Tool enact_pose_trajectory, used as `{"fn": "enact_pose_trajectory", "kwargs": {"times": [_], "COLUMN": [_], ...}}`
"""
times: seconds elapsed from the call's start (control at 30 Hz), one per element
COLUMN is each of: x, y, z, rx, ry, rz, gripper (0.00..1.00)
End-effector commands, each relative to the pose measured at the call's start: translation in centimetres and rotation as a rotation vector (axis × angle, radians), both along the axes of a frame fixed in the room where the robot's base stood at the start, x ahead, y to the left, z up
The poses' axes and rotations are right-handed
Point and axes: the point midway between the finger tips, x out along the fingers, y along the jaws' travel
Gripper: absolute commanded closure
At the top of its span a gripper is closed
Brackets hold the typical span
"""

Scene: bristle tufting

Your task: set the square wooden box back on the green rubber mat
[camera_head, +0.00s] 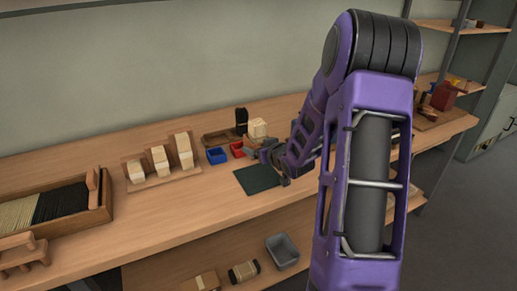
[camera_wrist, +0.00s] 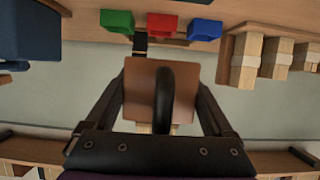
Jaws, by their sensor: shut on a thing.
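My gripper (camera_head: 262,150) is shut on the square wooden box, with one finger on either side of it in the wrist view (camera_wrist: 158,95). The box (camera_wrist: 138,88) shows there as a brown square face, partly covered by a dark rounded shape, with a pale part at its lower edge. In the head view a pale block-like top (camera_head: 257,128) shows just beyond the gripper, and the rest is mostly hidden. The green rubber mat (camera_head: 258,180) lies bare on the bench, nearer than the held box. I cannot make out the mat in the wrist view.
Blue (camera_head: 217,155) and red (camera_head: 237,149) bins stand left of the gripper; a green bin (camera_wrist: 117,20) shows in the wrist view. A stepped rack of pale blocks (camera_head: 160,160) and a bristle tray (camera_head: 55,205) are further left. Bench around the mat's front is clear.

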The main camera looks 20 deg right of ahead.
Motion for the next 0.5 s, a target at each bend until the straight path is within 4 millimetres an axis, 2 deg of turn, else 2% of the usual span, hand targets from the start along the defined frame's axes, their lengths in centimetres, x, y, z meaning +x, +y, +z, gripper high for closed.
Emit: {"fn": "enact_pose_trajectory", "kwargs": {"times": [0.03,0.5], "x": [0.02,0.06], "y": [-0.01,0.0], "z": [0.97,0.66], "rx": [-0.001,-0.001], "ry": [-0.001,0.0], "rz": [0.0,0.0], "gripper": [0.77,0.77]}}
